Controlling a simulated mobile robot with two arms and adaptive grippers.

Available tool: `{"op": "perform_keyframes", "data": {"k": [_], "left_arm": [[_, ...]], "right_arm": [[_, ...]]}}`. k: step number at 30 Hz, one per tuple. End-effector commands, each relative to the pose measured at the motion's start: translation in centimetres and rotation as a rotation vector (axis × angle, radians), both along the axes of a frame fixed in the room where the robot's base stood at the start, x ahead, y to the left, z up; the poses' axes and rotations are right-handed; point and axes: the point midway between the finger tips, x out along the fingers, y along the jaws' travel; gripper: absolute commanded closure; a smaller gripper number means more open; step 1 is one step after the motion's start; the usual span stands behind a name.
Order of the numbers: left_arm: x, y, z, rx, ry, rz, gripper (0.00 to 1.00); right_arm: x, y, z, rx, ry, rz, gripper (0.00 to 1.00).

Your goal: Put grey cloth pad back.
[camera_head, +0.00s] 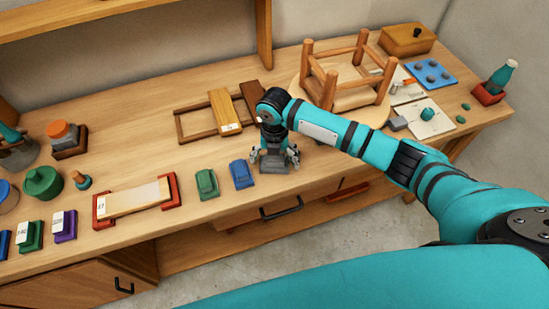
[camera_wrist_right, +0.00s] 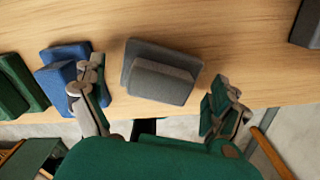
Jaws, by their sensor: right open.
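The grey cloth pad (camera_wrist_right: 160,72) lies on the wooden bench near its front edge. In the wrist view it sits between and beyond the two spread fingers of my right gripper (camera_wrist_right: 158,103), with gaps on both sides. In the head view my right gripper (camera_head: 275,158) points down over the grey pad (camera_head: 273,163) and partly hides it. My right gripper is open and empty. My left gripper is not in view.
A blue pad (camera_head: 241,174) and a green pad (camera_head: 207,184) lie just left of the grey one. A wooden frame with a plank (camera_head: 223,112) lies behind. An upturned stool (camera_head: 347,75) stands to the right. The bench's front edge is close.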

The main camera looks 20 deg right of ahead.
Motion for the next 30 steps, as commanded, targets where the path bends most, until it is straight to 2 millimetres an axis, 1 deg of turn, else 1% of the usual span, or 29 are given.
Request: {"op": "perform_keyframes", "data": {"k": [5, 12, 15, 18, 23, 30], "left_arm": [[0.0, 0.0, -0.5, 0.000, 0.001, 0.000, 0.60], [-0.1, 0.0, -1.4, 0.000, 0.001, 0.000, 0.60], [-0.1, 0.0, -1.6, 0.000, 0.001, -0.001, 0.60], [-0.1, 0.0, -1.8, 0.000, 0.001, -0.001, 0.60], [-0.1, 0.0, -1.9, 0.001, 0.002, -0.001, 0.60], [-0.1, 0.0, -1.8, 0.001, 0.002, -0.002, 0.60]], "right_arm": [[0.2, 0.0, 2.6, 0.003, -0.007, 0.000, 0.01], [0.2, 0.0, 7.8, 0.002, -0.006, 0.001, 0.01], [0.1, 0.0, 9.6, 0.001, -0.005, 0.000, 0.01], [0.2, 0.0, 11.0, 0.002, -0.004, 0.000, 0.01], [0.1, 0.0, 12.0, 0.001, -0.001, -0.001, 0.01], [0.1, 0.0, 12.1, 0.001, -0.001, -0.001, 0.01]]}}
